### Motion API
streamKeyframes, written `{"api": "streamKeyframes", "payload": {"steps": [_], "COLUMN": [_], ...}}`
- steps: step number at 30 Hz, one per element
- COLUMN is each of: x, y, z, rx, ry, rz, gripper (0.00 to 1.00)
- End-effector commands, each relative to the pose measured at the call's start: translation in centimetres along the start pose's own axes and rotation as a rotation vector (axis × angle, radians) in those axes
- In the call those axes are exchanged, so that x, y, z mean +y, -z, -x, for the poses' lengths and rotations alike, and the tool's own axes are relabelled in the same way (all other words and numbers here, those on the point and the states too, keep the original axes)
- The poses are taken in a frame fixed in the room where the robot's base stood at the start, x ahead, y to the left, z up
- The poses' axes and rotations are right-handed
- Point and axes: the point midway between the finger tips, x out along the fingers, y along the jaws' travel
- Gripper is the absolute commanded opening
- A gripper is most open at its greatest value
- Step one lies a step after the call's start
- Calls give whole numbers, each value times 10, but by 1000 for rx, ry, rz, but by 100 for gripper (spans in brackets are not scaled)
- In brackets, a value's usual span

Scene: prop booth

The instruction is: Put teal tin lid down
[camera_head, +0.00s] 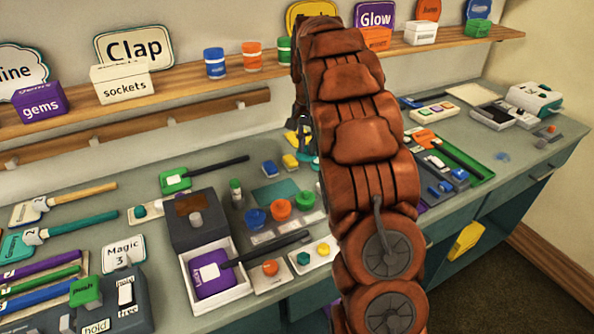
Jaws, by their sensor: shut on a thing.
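My arm crosses the middle of the view and hides much of the bench behind it. A small part of my gripper (299,138) shows at the arm's left edge, above the back of the bench. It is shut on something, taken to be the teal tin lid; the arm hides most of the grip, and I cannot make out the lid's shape. A flat teal square (275,192) lies on the bench just left of my arm; I cannot tell what it is.
The grey-green bench (85,205) is crowded. An open box (217,287) with a purple tag, small blue (255,217) and orange (280,210) tubs, and a green tray (455,160) stand around. A wooden shelf (185,88) with jars and boxes runs above. Little free room shows.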

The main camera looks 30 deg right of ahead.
Motion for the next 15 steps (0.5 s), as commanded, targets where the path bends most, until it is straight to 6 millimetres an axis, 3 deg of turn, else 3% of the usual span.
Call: {"api": "streamKeyframes", "payload": {"steps": [15], "x": [0], "y": [0], "z": [-58], "rx": [-1], "ry": [0], "rz": [1], "gripper": [0]}}
